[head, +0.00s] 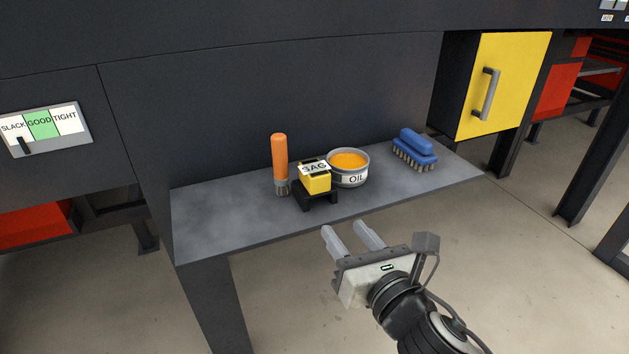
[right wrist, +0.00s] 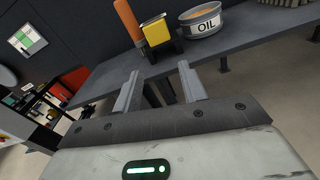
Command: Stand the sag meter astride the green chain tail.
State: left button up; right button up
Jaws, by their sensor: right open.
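The sag meter (head: 315,181) is a yellow block with a "SAG" label on a black footed base. It stands upright on the grey shelf, between an orange-handled brush and the oil tin. It also shows at the top of the right wrist view (right wrist: 157,39). My right gripper (head: 350,234) is open and empty, in front of the shelf's front edge and apart from the meter. In the right wrist view its two fingers (right wrist: 160,88) point toward the shelf. I see no green chain tail in either view. My left gripper is not in view.
The orange-handled brush (head: 280,160) stands close left of the meter. The oil tin (head: 349,169) stands close right. A blue brush (head: 414,150) lies farther right on the shelf (head: 215,212). A yellow door (head: 508,85) and a SLACK/GOOD/TIGHT gauge (head: 42,127) flank the panel.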

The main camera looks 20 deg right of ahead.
aim_at(310, 171)
jog(key=w, duration=0.5)
jog(key=w+r+n+p, duration=0.1)
jog(key=w, duration=0.4)
jog(key=w+r+n+p, duration=0.1)
jog(key=w, duration=0.5)
jog(key=shift+a, duration=0.1)
jog(key=shift+c, duration=0.3)
jog(key=c, duration=0.8)
